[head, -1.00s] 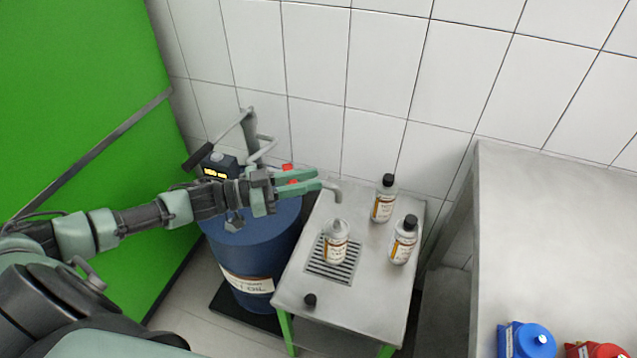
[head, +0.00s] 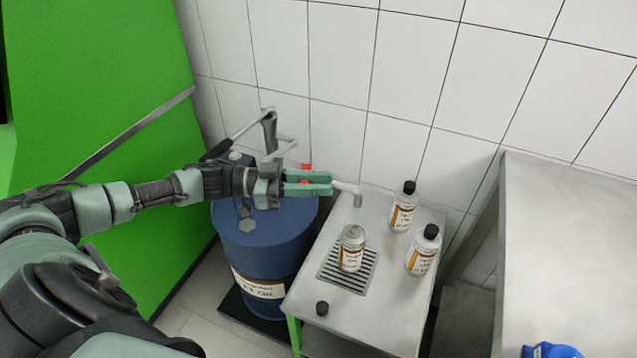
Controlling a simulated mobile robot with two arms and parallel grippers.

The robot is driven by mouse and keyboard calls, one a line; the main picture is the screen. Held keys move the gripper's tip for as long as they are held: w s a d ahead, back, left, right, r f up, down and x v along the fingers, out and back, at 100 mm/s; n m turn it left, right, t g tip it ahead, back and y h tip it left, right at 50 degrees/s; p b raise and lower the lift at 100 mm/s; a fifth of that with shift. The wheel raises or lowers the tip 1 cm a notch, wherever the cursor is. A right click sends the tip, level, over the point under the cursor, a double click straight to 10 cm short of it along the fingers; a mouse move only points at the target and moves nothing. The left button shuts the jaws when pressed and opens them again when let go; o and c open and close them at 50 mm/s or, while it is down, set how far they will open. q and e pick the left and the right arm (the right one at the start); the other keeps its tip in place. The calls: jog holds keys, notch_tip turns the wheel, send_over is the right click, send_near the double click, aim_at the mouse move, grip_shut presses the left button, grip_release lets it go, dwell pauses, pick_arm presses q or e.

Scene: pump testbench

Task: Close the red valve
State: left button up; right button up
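The red valve (head: 306,166) shows only as small red patches, one above my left gripper's upper finger and one between its fingers. It sits at the grey spout (head: 346,188) above the blue oil drum (head: 266,238). My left gripper (head: 316,183) reaches across the drum top with its green fingers around or right over the valve, hiding most of it. The gap between the fingers is narrow, and I cannot tell whether they grip the valve. An uncapped bottle (head: 352,250) stands upright on the grate below the spout. My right gripper is not in view.
Two black-capped bottles (head: 402,208) (head: 422,252) stand on the small metal table (head: 390,290). A loose black cap (head: 322,308) lies near its front. The pump lever (head: 240,132) rises behind my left wrist. A larger table (head: 570,250) is at right.

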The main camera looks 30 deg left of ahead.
pick_arm(q)
jog(key=o, duration=0.4)
jog(key=shift+a+f, duration=0.1)
jog(key=shift+b+v, duration=0.9)
jog(key=shift+v, duration=2.95)
